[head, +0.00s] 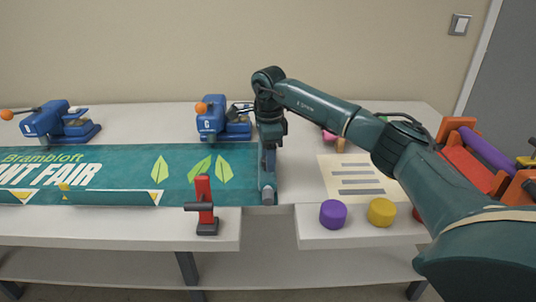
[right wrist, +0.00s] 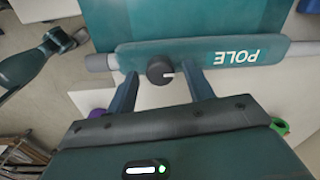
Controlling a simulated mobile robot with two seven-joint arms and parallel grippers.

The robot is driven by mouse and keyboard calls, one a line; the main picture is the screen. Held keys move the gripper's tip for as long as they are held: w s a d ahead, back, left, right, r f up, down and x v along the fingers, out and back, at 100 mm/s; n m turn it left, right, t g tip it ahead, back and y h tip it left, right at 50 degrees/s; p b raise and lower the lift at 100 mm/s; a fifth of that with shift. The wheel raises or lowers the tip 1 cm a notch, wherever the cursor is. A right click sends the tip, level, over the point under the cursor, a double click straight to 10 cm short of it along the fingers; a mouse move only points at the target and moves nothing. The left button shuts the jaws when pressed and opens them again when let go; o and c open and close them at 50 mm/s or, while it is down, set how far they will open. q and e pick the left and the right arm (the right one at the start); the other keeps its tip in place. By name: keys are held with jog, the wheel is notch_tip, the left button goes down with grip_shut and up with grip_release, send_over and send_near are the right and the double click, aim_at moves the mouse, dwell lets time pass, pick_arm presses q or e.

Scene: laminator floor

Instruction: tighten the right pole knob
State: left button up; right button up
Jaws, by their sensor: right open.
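In the right wrist view, the right pole (right wrist: 301,48) runs across in a teal sleeve marked POLE. Gaps show beside the knob, and I cannot tell whether the fingertips touch anything. In the head view, my right gripper (head: 268,158) points down over the right end of the teal banner (head: 130,170). The knob is hidden there, and a grey pole end (head: 268,198) shows at the front. My left gripper is not in view.
A red-handled clamp (head: 204,205) stands at the front edge, left of the pole. Blue presses (head: 211,120) stand behind the banner. A printed sheet (head: 350,178), a purple cylinder (head: 333,214) and a yellow cylinder (head: 381,212) are to the right. The table's front has a notch.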

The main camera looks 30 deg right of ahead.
jog(key=shift+c, duration=0.2)
jog(key=c, duration=0.9)
